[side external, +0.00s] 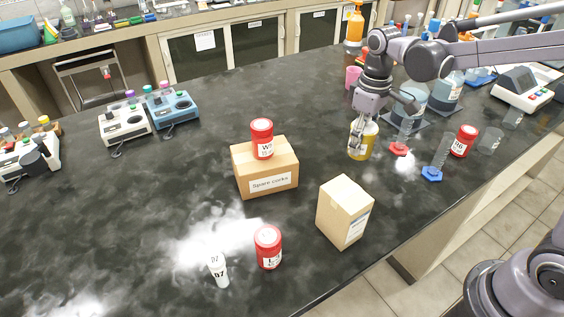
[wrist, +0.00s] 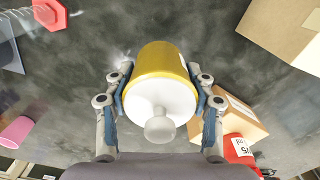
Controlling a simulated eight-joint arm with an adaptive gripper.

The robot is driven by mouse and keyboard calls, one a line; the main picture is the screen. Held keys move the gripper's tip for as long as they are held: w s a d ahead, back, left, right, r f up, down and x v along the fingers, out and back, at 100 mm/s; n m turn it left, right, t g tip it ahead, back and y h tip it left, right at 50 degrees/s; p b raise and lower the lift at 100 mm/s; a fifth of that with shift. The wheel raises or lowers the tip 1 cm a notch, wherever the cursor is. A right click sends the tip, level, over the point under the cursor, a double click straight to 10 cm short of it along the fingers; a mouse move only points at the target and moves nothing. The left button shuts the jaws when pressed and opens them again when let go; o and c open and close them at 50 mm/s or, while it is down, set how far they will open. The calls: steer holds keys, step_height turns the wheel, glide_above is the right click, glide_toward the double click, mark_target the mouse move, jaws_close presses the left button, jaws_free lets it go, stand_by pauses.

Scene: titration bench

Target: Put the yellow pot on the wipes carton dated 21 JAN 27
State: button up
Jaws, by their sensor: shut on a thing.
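The yellow pot (side external: 369,146) has a white lid and a yellow body. My gripper (side external: 359,136) is shut on it, with a finger on each side. In the wrist view the pot (wrist: 165,63) sits between the fingers of my gripper (wrist: 160,82). I cannot tell whether it touches the bench. A tan carton (side external: 338,208) with a white and blue label stands in front of the pot; its date is too small to read. Part of a carton (wrist: 275,25) shows at the top right of the wrist view.
A "Spare corks" box (side external: 252,183) bears a red pot (side external: 262,130). Another red pot (side external: 268,255) and a white tube (side external: 218,270) stand near the front. Cylinders (side external: 438,152), beakers and a third red pot (side external: 464,140) crowd the right.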

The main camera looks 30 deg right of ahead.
steer(key=s+a+r+n, duration=0.3)
steer(key=s+r+n, duration=0.9)
steer(key=r+n, duration=0.3)
glide_above(347, 193)
steer(key=shift+m, duration=0.4)
step_height(347, 193, down, 6)
steer(key=shift+d+r, duration=0.1)
steer(key=shift+d, duration=0.05)
steer(key=shift+f, duration=2.1)
steer(key=o, duration=1.3)
steer(key=shift+f, duration=0.15)
steer(key=shift+o, duration=0.2)
